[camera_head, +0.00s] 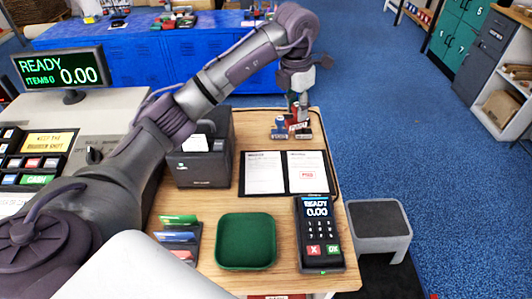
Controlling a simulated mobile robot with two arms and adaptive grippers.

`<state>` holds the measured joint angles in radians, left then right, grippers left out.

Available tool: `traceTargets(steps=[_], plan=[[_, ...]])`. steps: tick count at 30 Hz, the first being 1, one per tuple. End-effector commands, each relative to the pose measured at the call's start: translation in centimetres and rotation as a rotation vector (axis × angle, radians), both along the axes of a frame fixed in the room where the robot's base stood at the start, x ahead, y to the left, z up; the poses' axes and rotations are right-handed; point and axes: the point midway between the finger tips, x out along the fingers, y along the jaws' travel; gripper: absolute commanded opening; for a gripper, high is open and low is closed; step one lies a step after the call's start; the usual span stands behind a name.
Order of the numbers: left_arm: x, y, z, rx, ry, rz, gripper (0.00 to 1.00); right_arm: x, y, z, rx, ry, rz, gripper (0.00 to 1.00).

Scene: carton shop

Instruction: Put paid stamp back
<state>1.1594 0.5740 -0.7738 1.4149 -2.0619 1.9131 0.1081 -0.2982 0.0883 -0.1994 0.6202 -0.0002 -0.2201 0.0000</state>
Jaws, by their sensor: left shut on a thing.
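My left gripper (300,108) points down at the far right of the wooden counter. It is shut on a small stamp with red on it (300,128), which I take to be the paid stamp; the gripper partly covers it. The stamp is at a small dark stand (291,136) with other stamp-like pieces beside it. I cannot tell whether it is seated or just above. An open folder (263,173) lies nearer, and its right page (308,170) bears a red stamped mark. My right gripper is not in view.
A black printer (205,165) stands left of the folder. A card terminal (320,235), a green tray (246,241) and a card holder (178,238) fill the near counter. A register display (60,72) is at left. A grey stool (378,222) stands beside the counter.

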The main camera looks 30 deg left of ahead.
Motion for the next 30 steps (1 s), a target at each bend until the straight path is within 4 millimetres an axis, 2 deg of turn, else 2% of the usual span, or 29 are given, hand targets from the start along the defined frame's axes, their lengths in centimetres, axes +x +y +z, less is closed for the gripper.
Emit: traceTargets(steps=[1, 5, 8, 15, 21, 25, 30], plan=[[0.0, 0.9, -0.3, -0.003, -0.002, 0.020, 0.09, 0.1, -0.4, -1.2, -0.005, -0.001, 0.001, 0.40], [-0.1, 2.3, 0.2, -0.007, 0.004, 0.045, 0.09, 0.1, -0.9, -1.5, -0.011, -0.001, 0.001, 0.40], [-0.1, 3.9, -0.3, -0.009, 0.008, 0.053, 0.09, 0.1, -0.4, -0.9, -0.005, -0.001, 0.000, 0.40], [0.4, 9.3, -3.3, -0.008, 0.009, 0.053, 0.09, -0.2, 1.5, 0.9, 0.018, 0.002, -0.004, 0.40], [0.9, 12.7, -5.5, -0.009, 0.006, 0.049, 0.09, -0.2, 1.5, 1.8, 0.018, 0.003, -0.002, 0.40], [1.0, 13.6, -6.2, -0.008, 0.004, 0.046, 0.09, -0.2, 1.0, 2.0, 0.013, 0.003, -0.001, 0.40], [0.9, 13.6, -7.6, -0.010, 0.008, 0.046, 0.09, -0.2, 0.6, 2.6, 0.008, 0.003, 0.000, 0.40]])
